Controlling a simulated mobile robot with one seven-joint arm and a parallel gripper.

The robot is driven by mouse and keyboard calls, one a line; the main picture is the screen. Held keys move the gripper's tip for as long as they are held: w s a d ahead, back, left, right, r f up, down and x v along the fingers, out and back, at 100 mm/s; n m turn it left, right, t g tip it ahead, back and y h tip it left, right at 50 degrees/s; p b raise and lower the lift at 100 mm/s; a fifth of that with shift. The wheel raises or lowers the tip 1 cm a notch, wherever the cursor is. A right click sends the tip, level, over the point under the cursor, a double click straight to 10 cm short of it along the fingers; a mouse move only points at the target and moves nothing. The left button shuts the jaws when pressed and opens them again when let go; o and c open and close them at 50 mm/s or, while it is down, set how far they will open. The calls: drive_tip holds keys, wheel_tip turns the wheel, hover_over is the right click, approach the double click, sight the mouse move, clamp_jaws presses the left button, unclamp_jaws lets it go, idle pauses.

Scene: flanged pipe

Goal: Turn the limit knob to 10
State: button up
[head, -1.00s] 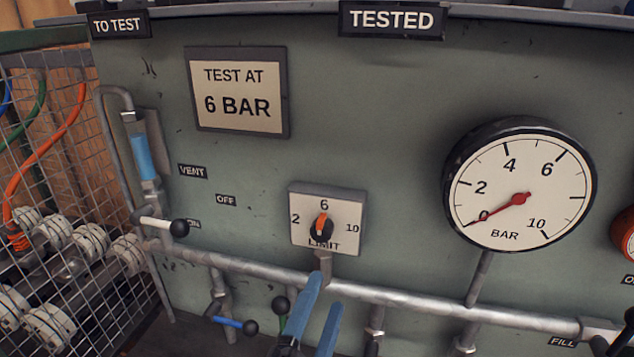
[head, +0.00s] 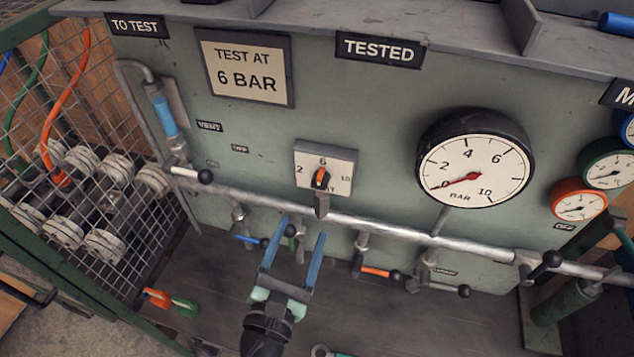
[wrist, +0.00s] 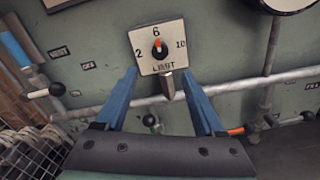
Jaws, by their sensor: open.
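The limit knob (head: 320,178) is a small black knob with an orange pointer on a pale square plate (head: 342,173) marked 2, 6 and 10. Its pointer is up at 6. In the wrist view the knob (wrist: 160,49) and its plate (wrist: 149,60) are ahead, between and beyond the fingertips. My gripper (head: 305,227) has two blue fingers, apart and empty, below the plate in the head view. It also shows in the wrist view (wrist: 162,82). The fingers do not appear to touch the knob.
A grey pipe (head: 400,231) runs across the panel just below the plate. Valve handles, one blue (head: 247,238) and one orange (head: 376,272), hang under it. A large gauge (head: 470,165) on the right reads about 0. A wire cage (head: 100,130) stands at left.

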sight(319, 186)
drive_tip(key=p+x, duration=0.1)
drive_tip(key=x, duration=0.9)
drive_tip(key=shift+w+d, duration=0.1)
drive_tip(key=shift+w, duration=0.2)
clamp_jaws()
